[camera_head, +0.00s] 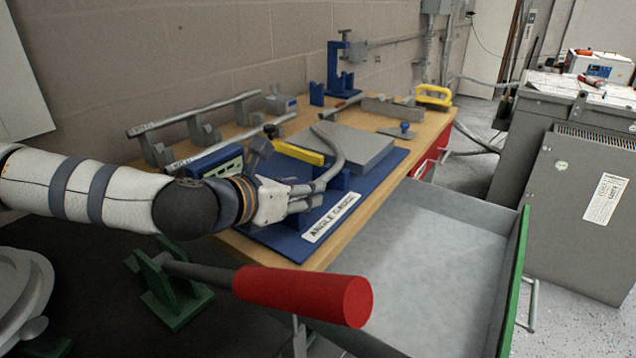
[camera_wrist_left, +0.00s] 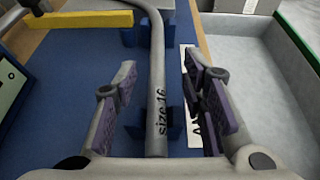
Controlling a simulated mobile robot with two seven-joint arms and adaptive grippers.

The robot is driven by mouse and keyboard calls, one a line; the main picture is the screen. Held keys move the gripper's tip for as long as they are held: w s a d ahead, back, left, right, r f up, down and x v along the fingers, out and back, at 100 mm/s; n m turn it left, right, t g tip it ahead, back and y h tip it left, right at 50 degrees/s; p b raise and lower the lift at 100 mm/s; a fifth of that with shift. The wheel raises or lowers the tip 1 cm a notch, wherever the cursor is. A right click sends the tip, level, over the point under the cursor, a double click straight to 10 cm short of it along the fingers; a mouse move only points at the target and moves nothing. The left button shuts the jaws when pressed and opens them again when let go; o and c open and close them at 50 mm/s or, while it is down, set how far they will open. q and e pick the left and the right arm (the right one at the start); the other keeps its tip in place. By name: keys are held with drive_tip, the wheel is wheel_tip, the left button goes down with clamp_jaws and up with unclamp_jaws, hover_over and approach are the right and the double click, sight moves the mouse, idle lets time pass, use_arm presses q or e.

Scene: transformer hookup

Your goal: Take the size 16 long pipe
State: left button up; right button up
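A grey bent pipe marked "size 16" (camera_wrist_left: 157,90) rests in blue holders on the blue angle gauge board (camera_wrist_left: 70,95). In the head view the curved pipe (camera_head: 336,151) bends around beside the grey plate, and its near end is partly hidden by my gripper. My left gripper (camera_head: 312,195) is low over the near part of the board. In the left wrist view my left gripper (camera_wrist_left: 158,72) is open, with one finger on each side of the pipe and gaps to it. My right gripper is not in view.
More pipes (camera_head: 195,112) lie on grey racks at the table's back left. A yellow bar (camera_head: 298,152) and a grey plate (camera_head: 345,145) are on the board. A red handle (camera_head: 300,292) stands in front, and a grey tray (camera_head: 430,270) is at right.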

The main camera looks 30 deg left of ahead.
use_arm(q)
drive_tip(key=x, duration=0.3)
drive_tip(key=shift+a+f, duration=0.1)
drive_tip(key=shift+f, duration=0.2)
drive_tip(key=shift+w+r, duration=0.1)
drive_tip(key=shift+w, duration=0.15)
drive_tip(key=shift+r, duration=0.15)
drive_tip(key=shift+c, duration=0.3)
clamp_jaws()
